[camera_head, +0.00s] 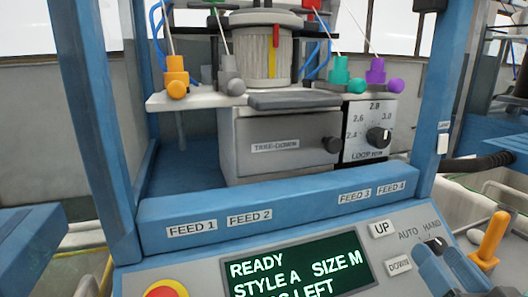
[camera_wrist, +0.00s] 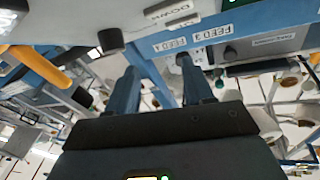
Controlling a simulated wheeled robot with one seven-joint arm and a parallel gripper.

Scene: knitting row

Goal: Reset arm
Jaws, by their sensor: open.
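My gripper shows in the wrist view (camera_wrist: 163,80), its two blue fingers spread apart with nothing between them. In the head view its blue fingers (camera_head: 448,262) are at the lower right, over the right end of the control panel (camera_head: 386,240). They partly cover the area by the dark AUTO/HAND selector (camera_head: 437,244). In the wrist view, which is turned upside down, a black knob (camera_wrist: 110,40) stands to the left of the fingertips, apart from them.
The blue knitting machine frame (camera_head: 290,205) bears the FEED labels. Above it are the TAKE-DOWN box (camera_head: 285,150) and loop dial (camera_head: 379,137). An orange lever (camera_head: 490,240) stands right of the panel. A red button (camera_head: 165,290) and green READY screen (camera_head: 300,275) are lower down.

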